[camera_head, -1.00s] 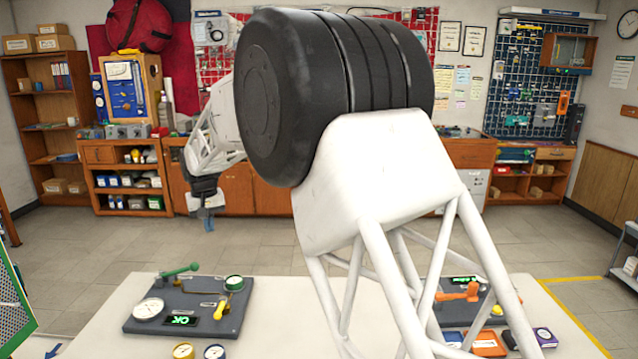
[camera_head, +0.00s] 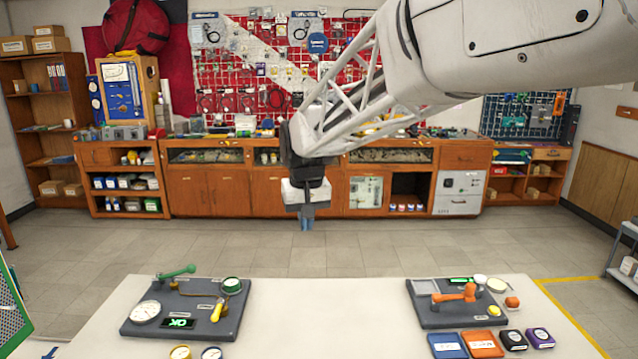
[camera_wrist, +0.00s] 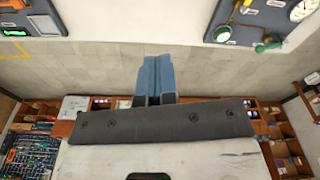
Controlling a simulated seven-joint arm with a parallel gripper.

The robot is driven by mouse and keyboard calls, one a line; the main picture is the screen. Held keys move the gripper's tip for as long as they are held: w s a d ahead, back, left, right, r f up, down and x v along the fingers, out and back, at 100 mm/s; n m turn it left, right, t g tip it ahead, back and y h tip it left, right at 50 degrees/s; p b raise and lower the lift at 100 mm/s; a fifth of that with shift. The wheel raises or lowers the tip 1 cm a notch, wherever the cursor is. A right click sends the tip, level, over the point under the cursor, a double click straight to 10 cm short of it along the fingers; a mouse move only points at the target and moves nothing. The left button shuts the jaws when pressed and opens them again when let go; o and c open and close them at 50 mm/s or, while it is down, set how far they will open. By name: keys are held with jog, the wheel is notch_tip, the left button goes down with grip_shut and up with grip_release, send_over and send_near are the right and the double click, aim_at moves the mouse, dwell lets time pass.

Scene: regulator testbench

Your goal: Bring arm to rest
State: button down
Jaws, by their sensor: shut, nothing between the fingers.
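My gripper (camera_head: 306,222) hangs at the end of my raised white arm, pointing down, beyond the far edge of the table in the head view. Its blue fingers are together and hold nothing. The wrist view also shows the shut blue fingers (camera_wrist: 156,76), with bare floor behind them. My gripper is well apart from the table and touches nothing.
The white table (camera_head: 320,320) carries a left test board (camera_head: 190,325) with a gauge and a green lever, and a right test board (camera_head: 440,318) with an orange lever. The table's middle is clear. Wooden cabinets (camera_head: 215,190) line the back wall.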

jog(key=s+d+m, duration=0.2)
jog(key=s+d, duration=1.2)
jog(key=s, duration=0.2)
jog(key=s+d+f, duration=0.3)
jog(key=s, duration=0.5)
jog(key=s+d+f+m+t, duration=0.1)
jog(key=s+d+f, duration=0.3)
jog(key=s, duration=0.5)
jog(key=shift+d+h, duration=0.2)
jog(key=shift+h, duration=0.1)
